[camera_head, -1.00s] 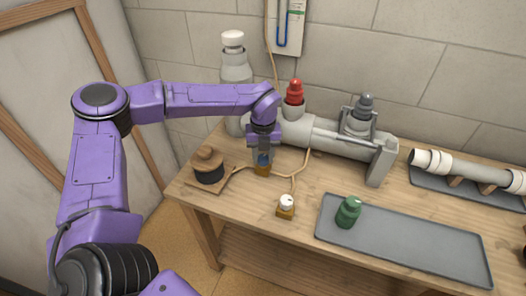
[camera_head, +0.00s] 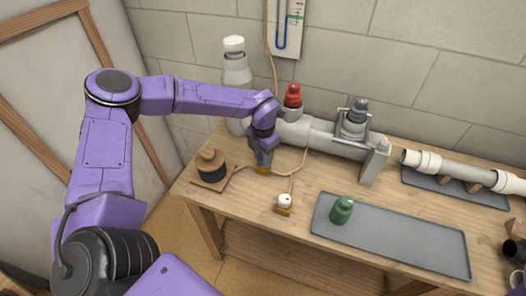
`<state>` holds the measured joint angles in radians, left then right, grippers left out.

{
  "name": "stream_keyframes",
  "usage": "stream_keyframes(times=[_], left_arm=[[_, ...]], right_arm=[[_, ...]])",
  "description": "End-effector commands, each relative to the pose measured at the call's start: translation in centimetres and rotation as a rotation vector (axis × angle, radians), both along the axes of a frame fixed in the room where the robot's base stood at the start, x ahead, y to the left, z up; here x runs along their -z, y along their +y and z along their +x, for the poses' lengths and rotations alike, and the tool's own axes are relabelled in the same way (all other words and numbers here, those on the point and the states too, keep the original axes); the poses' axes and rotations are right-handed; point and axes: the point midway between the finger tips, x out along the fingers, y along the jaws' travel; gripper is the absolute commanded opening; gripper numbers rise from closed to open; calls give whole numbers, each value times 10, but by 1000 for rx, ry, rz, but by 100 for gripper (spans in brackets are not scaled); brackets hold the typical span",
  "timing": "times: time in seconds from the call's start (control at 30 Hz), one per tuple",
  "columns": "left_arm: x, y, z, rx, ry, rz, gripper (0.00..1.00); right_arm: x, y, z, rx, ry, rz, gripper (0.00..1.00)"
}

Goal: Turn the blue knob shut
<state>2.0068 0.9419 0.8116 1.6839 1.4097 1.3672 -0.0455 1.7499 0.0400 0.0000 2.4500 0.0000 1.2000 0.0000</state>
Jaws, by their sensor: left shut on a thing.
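The blue knob (camera_head: 262,157) sits low on a small brass-coloured base (camera_head: 262,170) on the wooden bench, below the grey pipe. My left gripper (camera_head: 262,152) points down over it and is shut on the blue knob. The gripper hides much of the knob, so its turn position cannot be told. My right gripper is not in view.
A white-capped knob (camera_head: 284,201) stands just in front. A dark round piece with a wooden top (camera_head: 211,166) is at left. The grey pipe (camera_head: 305,132), with red (camera_head: 293,96) and grey caps, lies behind.

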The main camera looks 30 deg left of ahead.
Motion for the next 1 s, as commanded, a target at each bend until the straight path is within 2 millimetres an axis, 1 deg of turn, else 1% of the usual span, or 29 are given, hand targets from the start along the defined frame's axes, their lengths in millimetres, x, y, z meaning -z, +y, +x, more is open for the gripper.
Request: stream_keyframes(times=[0.03, 0.1, 0.4, 0.63, 1.0], left_arm=[[-3, 0, 0, 35, 0, 1, 7], [-3, 1, 0, 87, -1, 2, 7], [-2, 1, 1, 246, -2, 1, 7], [-1, 1, 1, 299, -2, 1, 7], [-1, 1, 1, 310, -3, 1, 7]], right_arm=[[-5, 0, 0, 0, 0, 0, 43], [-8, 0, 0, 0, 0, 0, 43], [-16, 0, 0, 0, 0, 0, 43], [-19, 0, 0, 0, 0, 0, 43], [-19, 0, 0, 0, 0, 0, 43]])
